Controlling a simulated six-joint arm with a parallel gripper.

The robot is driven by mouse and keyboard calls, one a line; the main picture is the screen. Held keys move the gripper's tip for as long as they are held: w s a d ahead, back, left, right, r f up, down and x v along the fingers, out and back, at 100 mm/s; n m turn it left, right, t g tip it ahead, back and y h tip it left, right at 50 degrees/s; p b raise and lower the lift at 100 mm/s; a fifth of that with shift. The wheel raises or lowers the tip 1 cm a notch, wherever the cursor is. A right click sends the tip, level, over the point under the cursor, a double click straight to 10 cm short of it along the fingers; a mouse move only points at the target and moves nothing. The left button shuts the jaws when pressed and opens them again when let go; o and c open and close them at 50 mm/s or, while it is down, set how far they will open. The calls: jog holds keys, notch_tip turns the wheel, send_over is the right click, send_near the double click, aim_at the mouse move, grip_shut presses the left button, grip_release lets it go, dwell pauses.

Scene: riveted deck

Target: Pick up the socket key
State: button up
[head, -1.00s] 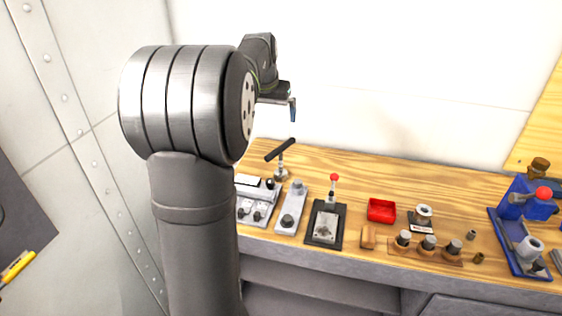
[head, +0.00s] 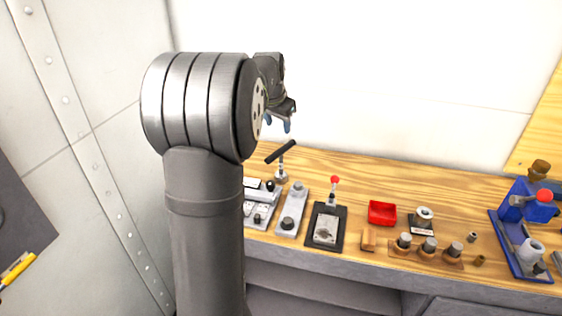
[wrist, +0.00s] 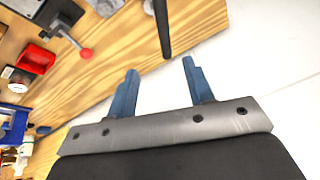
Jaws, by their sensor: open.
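The socket key (head: 281,152) is a black T-bar handle on a thin upright stem at the back left of the wooden bench; its foot sits in a small metal holder. In the wrist view, a dark bar (wrist: 161,25) that looks like its handle lies beyond the gap between the blue fingertips, apart from them. My gripper (head: 279,123) is above the key in the head view, fingers pointing down, partly hidden by my arm. It also shows in the wrist view (wrist: 158,66), open with nothing between its fingers.
Right of the key stand a grey switch block (head: 293,210), a lever with a red ball (head: 334,180), a red tray (head: 382,213), several metal pegs on a wooden strip (head: 428,250) and a blue vice (head: 518,240). A white wall (head: 380,80) rises behind the bench.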

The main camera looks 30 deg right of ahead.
aim_at(281, 149)
jog(key=shift+m, duration=0.7)
jog(key=x, duration=1.3)
jog(key=shift+d+f, duration=0.15)
jog(key=shift+d, duration=0.15)
jog(key=shift+w+a+x, duration=0.1)
jog(key=shift+w+x, duration=0.1)
jog(key=shift+x, duration=1.15)
jog(key=shift+w+a+x, duration=0.15)
jog(key=shift+w+x, duration=0.05)
jog(key=shift+x, duration=1.1)
grip_shut()
